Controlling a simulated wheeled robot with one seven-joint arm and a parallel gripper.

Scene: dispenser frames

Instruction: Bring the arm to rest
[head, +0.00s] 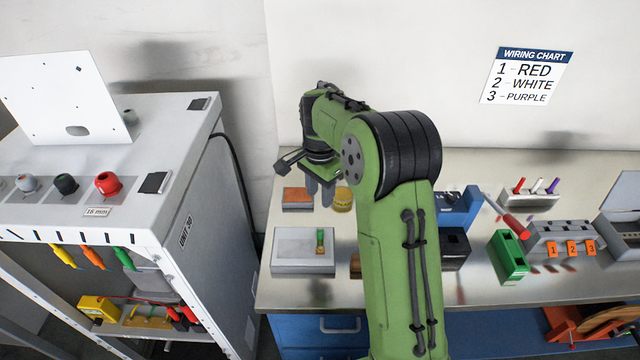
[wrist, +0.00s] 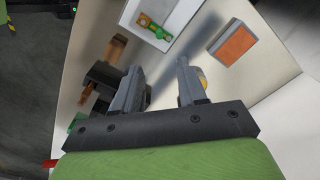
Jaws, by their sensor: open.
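My green arm rises from the bottom of the head view and bends over the steel workbench (head: 400,290). My gripper (head: 320,200) hangs above the back left part of the bench, pointing down. In the wrist view my gripper's two grey fingers (wrist: 162,68) stand apart with nothing between them. A yellow round thing (head: 343,199) shows just beside the fingers in the head view; in the wrist view part of it shows behind the right finger. My arm hides part of the bench's middle.
Near the gripper are an orange-topped block (head: 297,198) and a white tray (head: 303,262) with a small green-and-brass piece (head: 320,241). Right of my arm stand a blue holder (head: 460,210), a green box (head: 508,255) and a numbered block (head: 562,240). A grey cabinet (head: 215,230) stands left.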

